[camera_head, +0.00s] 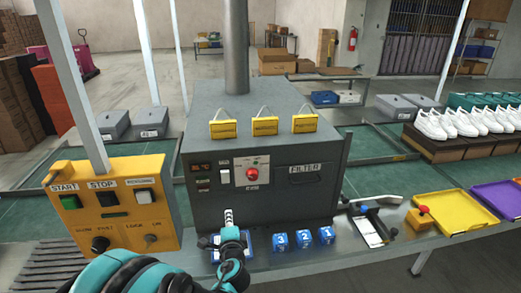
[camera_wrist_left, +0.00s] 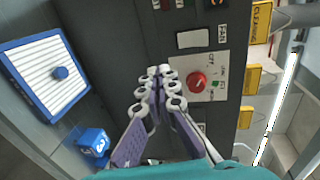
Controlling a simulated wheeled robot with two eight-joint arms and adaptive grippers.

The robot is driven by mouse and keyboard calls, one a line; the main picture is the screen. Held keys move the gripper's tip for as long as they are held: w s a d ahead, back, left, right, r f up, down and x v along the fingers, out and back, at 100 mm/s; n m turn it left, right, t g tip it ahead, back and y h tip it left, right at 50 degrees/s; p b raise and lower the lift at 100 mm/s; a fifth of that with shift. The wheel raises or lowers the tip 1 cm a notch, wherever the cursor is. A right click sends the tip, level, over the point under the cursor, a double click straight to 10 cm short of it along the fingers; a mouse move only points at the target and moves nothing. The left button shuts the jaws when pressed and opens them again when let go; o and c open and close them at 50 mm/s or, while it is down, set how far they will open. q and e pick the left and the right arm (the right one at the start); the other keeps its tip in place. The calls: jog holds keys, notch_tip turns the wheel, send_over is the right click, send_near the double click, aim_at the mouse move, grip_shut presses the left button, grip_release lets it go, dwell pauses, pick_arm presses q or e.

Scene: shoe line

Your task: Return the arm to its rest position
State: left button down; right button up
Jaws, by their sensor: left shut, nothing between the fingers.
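My left arm, teal and black, comes in from the bottom left of the head view. Its gripper (camera_head: 228,214) is in front of the dark grey machine (camera_head: 200,210), below the red knob (camera_head: 252,174). In the left wrist view the gripper fingers (camera_wrist_left: 160,72) are close together, with nothing seen between them. The red knob (camera_wrist_left: 196,83) is just right of the fingertips there, apart from them. My right gripper is in neither view.
A blue-framed white slatted panel (camera_wrist_left: 47,75) lies beside the machine, partly hidden by my arm in the head view. Blue numbered cubes (camera_head: 304,238) stand right of it. A yellow control box (camera_head: 120,205) is at left. Yellow (camera_head: 455,211) and purple trays are at right.

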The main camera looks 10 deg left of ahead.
pick_arm(q)
jog(key=s+a+r+n+g, duration=0.2)
jog(key=s+a+n+g, duration=0.25)
jog(key=s+n, duration=0.45)
jog(key=s+d+f+n+g+h, duration=0.1)
jog(key=s+d+n+g+h, duration=0.1)
jog(key=s, duration=0.7)
jog(key=s+d+f+n+g+h, duration=0.1)
jog(key=s+d+n+h, duration=0.1)
jog(key=s, duration=0.7)
jog(key=shift+d+f+n+g, duration=0.2)
jog(key=shift+d+n+g, duration=0.15)
jog(key=shift+n, duration=0.55)
jog(key=c, duration=2.3)
grip_release()
